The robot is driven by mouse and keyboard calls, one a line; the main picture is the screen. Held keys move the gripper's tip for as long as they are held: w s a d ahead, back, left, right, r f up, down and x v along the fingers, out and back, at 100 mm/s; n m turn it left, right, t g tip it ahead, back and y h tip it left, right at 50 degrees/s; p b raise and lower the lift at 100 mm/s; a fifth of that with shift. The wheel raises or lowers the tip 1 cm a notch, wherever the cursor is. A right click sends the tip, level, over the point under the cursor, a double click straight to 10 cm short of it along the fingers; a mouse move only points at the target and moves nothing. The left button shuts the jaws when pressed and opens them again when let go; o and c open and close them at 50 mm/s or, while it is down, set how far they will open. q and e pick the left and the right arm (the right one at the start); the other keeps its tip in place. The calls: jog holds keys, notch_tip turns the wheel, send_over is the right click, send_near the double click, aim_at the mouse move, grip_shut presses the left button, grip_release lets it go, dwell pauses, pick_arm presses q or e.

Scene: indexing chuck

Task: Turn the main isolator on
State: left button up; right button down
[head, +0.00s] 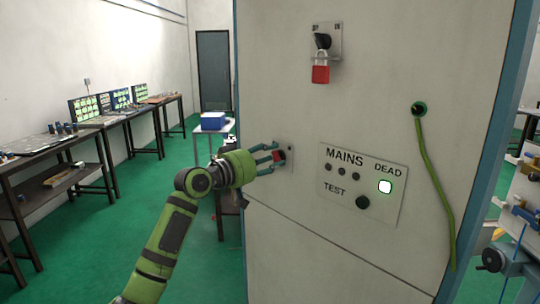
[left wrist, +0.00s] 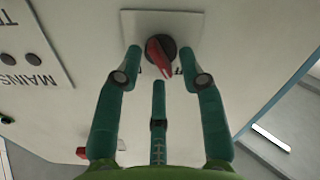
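The red-handled rotary switch (head: 280,156) sits on a small plate on the pale cabinet front. In the left wrist view its red handle (left wrist: 158,55) sits on a black round base, tilted relative to the plate. My left gripper (head: 271,158) is at this switch. Its fingers (left wrist: 161,62) are spread, one on each side of the handle and one below it in the wrist view. They look open, with a gap to the handle; contact cannot be told. A red padlock (head: 321,73) hangs below a black knob (head: 323,41) higher on the cabinet. My right gripper is not in view.
Right of the switch is a panel (head: 345,160) marked MAINS, TEST and DEAD, with a lit lamp (head: 385,186) under DEAD and a black button (head: 362,202). A green cable (head: 433,175) hangs at the cabinet's right. Benches (head: 60,165) line the left wall; green floor lies between.

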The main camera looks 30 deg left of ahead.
pick_arm(q)
grip_shut()
jog(key=shift+f+m+b, duration=0.15)
jog(key=shift+m+b, duration=0.85)
jog(key=shift+m, duration=0.1)
jog(key=m+b, duration=0.1)
jog(key=m, duration=0.1)
jog(key=shift+d+m+b, duration=0.1)
jog(key=shift+m+b, duration=0.2)
jog(key=m+b, duration=0.1)
jog(key=m, duration=0.2)
jog(key=shift+s+d+m, duration=0.1)
jog(key=shift+m, duration=0.2)
jog(key=shift+d+m+b, duration=0.1)
jog(key=shift+m+b, duration=0.25)
jog(key=shift+m, duration=1.45)
